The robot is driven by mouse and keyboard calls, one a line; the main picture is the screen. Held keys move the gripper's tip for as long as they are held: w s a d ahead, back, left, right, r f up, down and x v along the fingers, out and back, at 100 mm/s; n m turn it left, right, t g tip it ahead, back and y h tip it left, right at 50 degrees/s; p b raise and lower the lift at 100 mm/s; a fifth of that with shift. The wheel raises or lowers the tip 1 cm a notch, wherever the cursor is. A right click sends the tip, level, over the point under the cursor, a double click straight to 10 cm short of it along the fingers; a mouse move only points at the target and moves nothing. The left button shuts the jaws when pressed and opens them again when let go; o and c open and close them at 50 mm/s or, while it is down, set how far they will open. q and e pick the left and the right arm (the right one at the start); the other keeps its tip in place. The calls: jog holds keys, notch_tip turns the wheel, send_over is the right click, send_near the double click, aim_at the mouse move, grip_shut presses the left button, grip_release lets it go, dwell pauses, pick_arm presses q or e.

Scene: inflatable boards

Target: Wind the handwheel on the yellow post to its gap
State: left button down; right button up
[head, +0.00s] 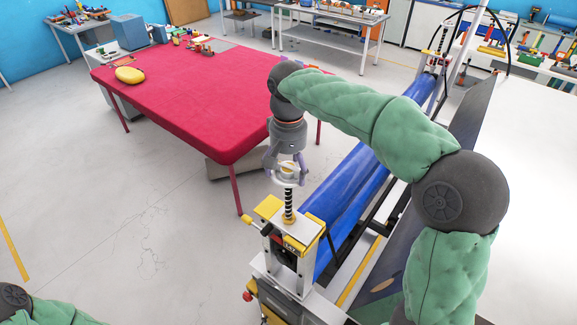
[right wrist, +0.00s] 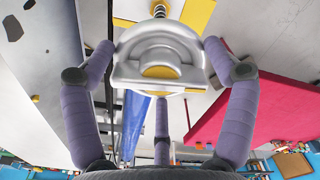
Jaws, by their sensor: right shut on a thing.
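The handwheel (head: 288,181) is a pale ring on top of a dark threaded spindle, above the yellow post (head: 268,208) at the near end of a long blue roll. In the right wrist view the handwheel (right wrist: 160,84) is a silver disc with a yellow centre and a raised rim. My right gripper (head: 286,172) comes down from above and is shut on the handwheel, its purple fingers around the rim; they also show in the right wrist view (right wrist: 160,60). I cannot make out the gap. My left gripper is out of view.
The blue roll (head: 345,185) runs back to a second post (head: 432,65). A red table (head: 180,85) with a yellow object (head: 130,75) stands to the left. A white surface (head: 530,150) lies to the right.

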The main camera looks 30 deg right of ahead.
jog(key=n+p, duration=0.1)
jog(key=n, duration=0.8)
jog(key=n+p, duration=0.1)
jog(key=n, duration=0.2)
jog(key=shift+a+f, duration=0.1)
jog(key=shift+f, duration=0.1)
jog(key=shift+n, duration=0.3)
dwell(0.5)
jog(key=o, duration=1)
jog(key=shift+c, duration=0.2)
jog(key=shift+a, duration=0.1)
jog(key=shift+r, duration=0.15)
jog(key=shift+r, duration=0.15)
notch_tip(320, 180, up, 12)
jog(key=shift+f, duration=0.25)
jog(key=shift+w, duration=0.1)
